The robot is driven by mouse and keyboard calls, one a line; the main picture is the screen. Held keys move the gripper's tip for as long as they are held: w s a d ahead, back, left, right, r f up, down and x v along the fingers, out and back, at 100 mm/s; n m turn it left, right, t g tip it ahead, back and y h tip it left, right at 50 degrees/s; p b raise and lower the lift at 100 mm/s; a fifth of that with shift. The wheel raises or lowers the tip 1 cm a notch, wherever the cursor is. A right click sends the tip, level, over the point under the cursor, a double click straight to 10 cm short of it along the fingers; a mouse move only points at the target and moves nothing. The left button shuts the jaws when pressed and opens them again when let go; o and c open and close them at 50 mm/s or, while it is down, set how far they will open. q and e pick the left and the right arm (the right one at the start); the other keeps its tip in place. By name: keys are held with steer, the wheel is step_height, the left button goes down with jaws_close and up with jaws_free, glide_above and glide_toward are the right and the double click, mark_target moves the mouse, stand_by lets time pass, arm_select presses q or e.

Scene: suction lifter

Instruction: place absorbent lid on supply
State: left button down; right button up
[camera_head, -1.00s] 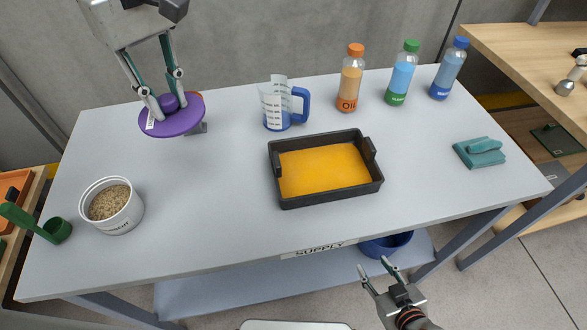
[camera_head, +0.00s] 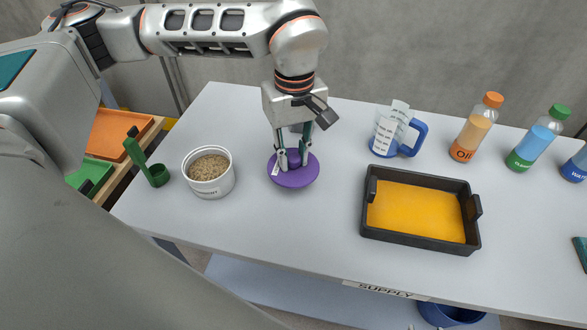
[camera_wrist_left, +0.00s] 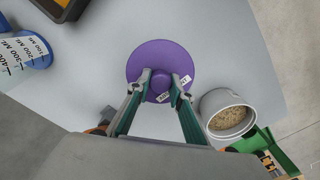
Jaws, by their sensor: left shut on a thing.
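The absorbent lid is a purple disc (camera_head: 300,181) with a round knob and a white label. My left gripper (camera_head: 292,163) is shut on its knob, from above. The lid is level, over the supply table (camera_head: 260,230), right of the tub; I cannot tell whether it touches the tabletop. In the left wrist view the lid (camera_wrist_left: 150,56) shows between the fingers of my left gripper (camera_wrist_left: 160,84). The open white absorbent tub (camera_head: 210,188), full of tan granules, stands on the table, apart from the lid. My right gripper is not in view.
A black tray (camera_head: 418,240) with an orange bottom lies right of the lid. A measuring jug (camera_head: 386,138) and several bottles stand at the back right. A green scoop (camera_head: 157,172) is left of the tub. The table front between tub and tray is clear.

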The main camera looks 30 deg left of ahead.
mark_target(293, 170)
arm_select(q)
steer(key=shift+f, duration=2.3)
steer(key=c, duration=1.8)
jaws_free()
steer(key=shift+f, duration=0.1)
step_height(293, 170, up, 12)
steer(key=shift+r, duration=0.15)
